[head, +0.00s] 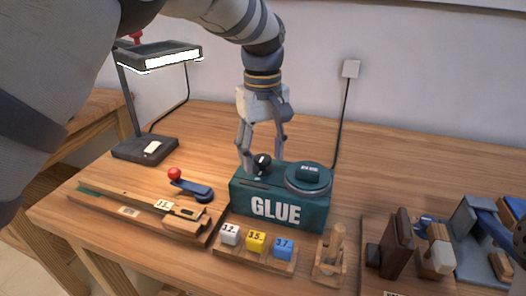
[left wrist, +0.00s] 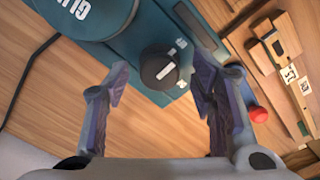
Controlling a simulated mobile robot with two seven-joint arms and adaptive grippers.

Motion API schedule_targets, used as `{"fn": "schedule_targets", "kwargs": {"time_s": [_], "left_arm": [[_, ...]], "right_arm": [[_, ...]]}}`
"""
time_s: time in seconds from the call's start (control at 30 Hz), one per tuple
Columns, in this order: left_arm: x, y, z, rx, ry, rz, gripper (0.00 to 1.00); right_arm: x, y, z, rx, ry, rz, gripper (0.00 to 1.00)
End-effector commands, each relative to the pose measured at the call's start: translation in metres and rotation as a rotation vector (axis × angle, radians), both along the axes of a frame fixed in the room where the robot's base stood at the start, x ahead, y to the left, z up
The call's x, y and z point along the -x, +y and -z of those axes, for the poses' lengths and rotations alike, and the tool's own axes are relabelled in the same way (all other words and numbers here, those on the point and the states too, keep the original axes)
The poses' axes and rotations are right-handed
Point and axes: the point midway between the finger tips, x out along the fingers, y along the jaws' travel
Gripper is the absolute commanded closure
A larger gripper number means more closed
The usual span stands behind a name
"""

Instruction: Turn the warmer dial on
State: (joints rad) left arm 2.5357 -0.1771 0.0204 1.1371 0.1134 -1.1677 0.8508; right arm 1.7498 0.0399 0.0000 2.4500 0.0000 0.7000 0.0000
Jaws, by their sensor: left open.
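The glue warmer (head: 278,206) is a teal box marked GLUE on the wooden bench. Its black round dial (head: 262,160) sits on the left part of its top. In the left wrist view the dial (left wrist: 160,68) shows a pale line across its cap, with small markings beside it. My left gripper (head: 261,165) is above the warmer, pointing down, with fingers apart. In the left wrist view the open left gripper (left wrist: 165,80) has one finger on each side of the dial, with visible gaps. Whether the fingertips reach down to the dial's height is hard to tell. My right gripper is not clearly in view.
A round lid (head: 308,176) covers the warmer's right side. A lamp (head: 145,148) stands at the back left. A red-knobbed lever (head: 190,185) lies left of the warmer. Numbered blocks (head: 256,241) sit in front. A cord (head: 341,125) runs up to the wall.

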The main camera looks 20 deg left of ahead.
Motion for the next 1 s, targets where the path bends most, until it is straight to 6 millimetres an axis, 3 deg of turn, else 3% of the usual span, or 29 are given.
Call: {"fn": "schedule_targets", "kwargs": {"time_s": [0.2,0.43,0.77,1.0], "left_arm": [[0.0000,0.0000,-0.0004,-0.001,-0.002,0.000,0.49],[0.0000,0.0000,-0.0006,-0.001,-0.002,0.000,0.97],[0.0001,0.0001,-0.0011,-0.001,-0.002,0.035,0.97],[0.0003,0.0006,-0.0015,0.000,-0.001,0.176,0.97]], "right_arm": [[-0.0005,0.0000,-0.0003,0.000,-0.002,0.000,0.60],[-0.0005,0.0000,-0.0003,0.000,-0.002,0.000,0.60],[-0.0017,0.0000,-0.0015,0.000,-0.006,0.000,0.60],[-0.0057,0.0000,-0.0054,0.000,-0.021,0.000,0.60]]}}
